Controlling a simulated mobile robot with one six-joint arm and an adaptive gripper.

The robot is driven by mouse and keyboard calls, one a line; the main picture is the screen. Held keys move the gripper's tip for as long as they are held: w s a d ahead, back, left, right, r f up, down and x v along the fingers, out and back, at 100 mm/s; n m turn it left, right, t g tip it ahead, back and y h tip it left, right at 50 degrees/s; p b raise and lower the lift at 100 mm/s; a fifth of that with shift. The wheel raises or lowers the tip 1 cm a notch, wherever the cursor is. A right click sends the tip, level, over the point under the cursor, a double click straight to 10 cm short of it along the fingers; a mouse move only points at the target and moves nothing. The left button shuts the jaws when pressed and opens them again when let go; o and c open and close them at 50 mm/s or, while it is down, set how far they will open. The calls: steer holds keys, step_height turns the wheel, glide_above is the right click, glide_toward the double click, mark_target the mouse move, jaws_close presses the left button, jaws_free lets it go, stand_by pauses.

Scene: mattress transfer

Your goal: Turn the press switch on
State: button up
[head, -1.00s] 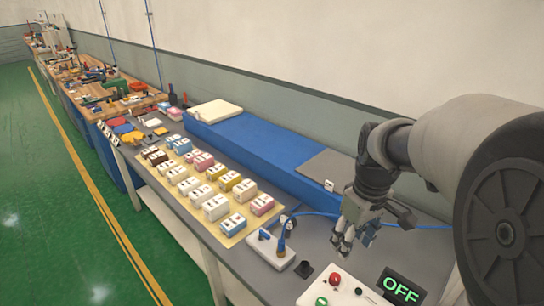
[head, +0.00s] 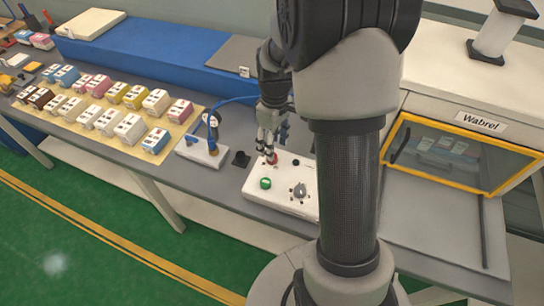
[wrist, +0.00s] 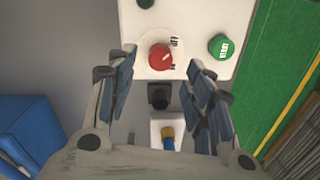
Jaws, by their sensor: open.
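The white control box (head: 254,193) stands on the grey bench. It carries a red knob (wrist: 160,56), a green button (head: 265,183) and a grey rotary switch (head: 300,190). The green button also shows in the wrist view (wrist: 221,46), with white lettering. My gripper (head: 267,152) points down over the red knob and partly hides it in the head view. In the wrist view its fingers (wrist: 159,66) are apart and empty, with the red knob between and just beyond the tips. Whether they touch it I cannot tell. The right part of the box is hidden behind my arm.
A white socket strip (head: 200,152) with blue plugs and a small black block (head: 240,159) sit left of the box. Several coloured boxes lie on a yellow mat (head: 63,121). A yellow-framed window (head: 462,182) belongs to the machine labelled Wabrel at right.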

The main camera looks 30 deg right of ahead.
step_height(320, 180, down, 5)
steer(key=shift+a+r+b, duration=0.1)
steer(key=shift+b, duration=0.5)
steer(key=c, duration=1)
